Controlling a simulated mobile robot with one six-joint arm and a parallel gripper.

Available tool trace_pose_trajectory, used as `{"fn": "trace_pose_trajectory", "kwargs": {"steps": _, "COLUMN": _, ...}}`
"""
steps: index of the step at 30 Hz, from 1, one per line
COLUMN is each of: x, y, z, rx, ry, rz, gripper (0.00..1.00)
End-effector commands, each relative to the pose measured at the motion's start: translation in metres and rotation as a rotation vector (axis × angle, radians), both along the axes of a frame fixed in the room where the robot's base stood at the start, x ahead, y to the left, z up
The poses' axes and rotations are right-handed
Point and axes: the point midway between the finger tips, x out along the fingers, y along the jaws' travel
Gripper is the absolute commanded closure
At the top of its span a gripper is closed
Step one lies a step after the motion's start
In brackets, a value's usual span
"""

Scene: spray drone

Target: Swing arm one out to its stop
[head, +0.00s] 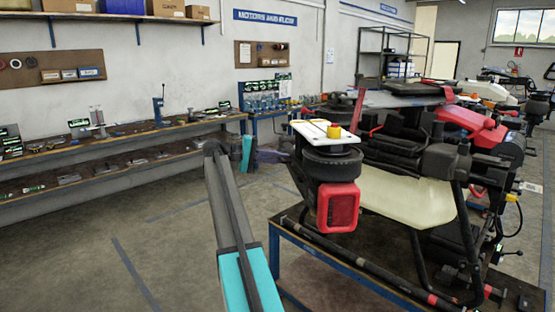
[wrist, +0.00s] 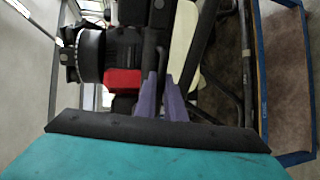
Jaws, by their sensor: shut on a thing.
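The spray drone (head: 405,195) sits on a blue-framed stand, with a pale tank and black tubes. At its near end are a round black motor (head: 332,160) with a white top plate and yellow cap, and a red-framed part (head: 338,205) below. My gripper (head: 284,157) reaches in from the left beside this end, its tips partly hidden behind the motor. In the wrist view, my purple fingers (wrist: 161,88) are closed on a thin dark part of a drone arm (wrist: 158,62). I cannot read which arm is numbered one.
The blue-framed stand (head: 325,270) edges close below my gripper. A long workbench (head: 110,135) with tools runs along the left wall. The grey floor (head: 165,240) between bench and stand is clear. Another machine with red parts stands behind the drone.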

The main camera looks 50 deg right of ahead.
Motion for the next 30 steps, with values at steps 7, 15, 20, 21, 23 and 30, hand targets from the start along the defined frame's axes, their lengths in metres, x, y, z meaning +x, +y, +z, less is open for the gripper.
{"fn": "trace_pose_trajectory", "kwargs": {"steps": 7, "x": 0.007, "y": 0.003, "z": 0.003, "rx": -0.007, "ry": -0.002, "rz": 0.018, "gripper": 0.79}}
{"fn": "trace_pose_trajectory", "kwargs": {"steps": 15, "x": 0.009, "y": 0.006, "z": 0.002, "rx": -0.005, "ry": -0.001, "rz": 0.019, "gripper": 0.72}}
{"fn": "trace_pose_trajectory", "kwargs": {"steps": 20, "x": 0.009, "y": 0.008, "z": 0.002, "rx": -0.003, "ry": -0.001, "rz": 0.019, "gripper": 0.72}}
{"fn": "trace_pose_trajectory", "kwargs": {"steps": 21, "x": 0.009, "y": 0.009, "z": 0.003, "rx": -0.003, "ry": -0.001, "rz": 0.018, "gripper": 0.72}}
{"fn": "trace_pose_trajectory", "kwargs": {"steps": 23, "x": 0.010, "y": 0.012, "z": 0.003, "rx": -0.003, "ry": -0.001, "rz": 0.018, "gripper": 0.72}}
{"fn": "trace_pose_trajectory", "kwargs": {"steps": 30, "x": 0.016, "y": 0.034, "z": 0.010, "rx": -0.004, "ry": -0.001, "rz": 0.020, "gripper": 0.72}}
